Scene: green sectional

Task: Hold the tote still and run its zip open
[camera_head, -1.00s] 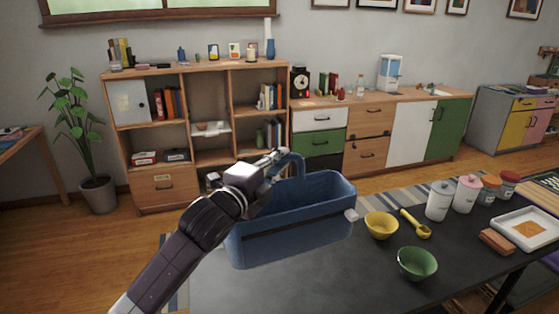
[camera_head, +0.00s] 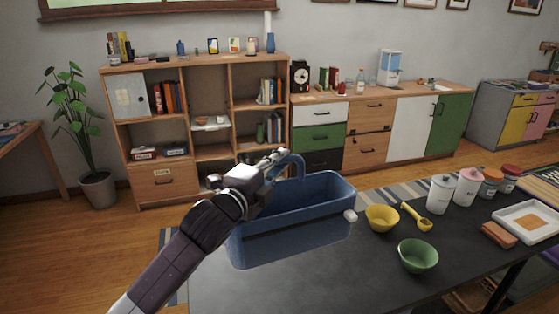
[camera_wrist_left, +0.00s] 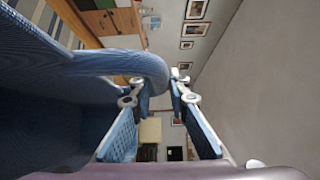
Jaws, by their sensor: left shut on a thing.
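The blue tote (camera_head: 300,232) stands upright on the dark table, with its looped handle (camera_head: 299,170) rising at the far side. A dark line, apparently the zip, crosses its near side. A small white tab (camera_head: 350,216), apparently the zip pull, is at that line's right end. My left gripper (camera_head: 276,158) is at the handle's top, above the tote's far left rim. In the left wrist view the handle (camera_wrist_left: 150,64) runs in to the fingertips, and the gripper (camera_wrist_left: 160,92) is shut on it. The exact contact is partly hidden. My right gripper is not in view.
A yellow bowl (camera_head: 381,218), a yellow scoop (camera_head: 417,219) and a green bowl (camera_head: 418,256) stand right of the tote. Several jars, a white tray (camera_head: 527,229) and a brown block (camera_head: 499,234) are farther right. The tabletop in front of the tote is clear.

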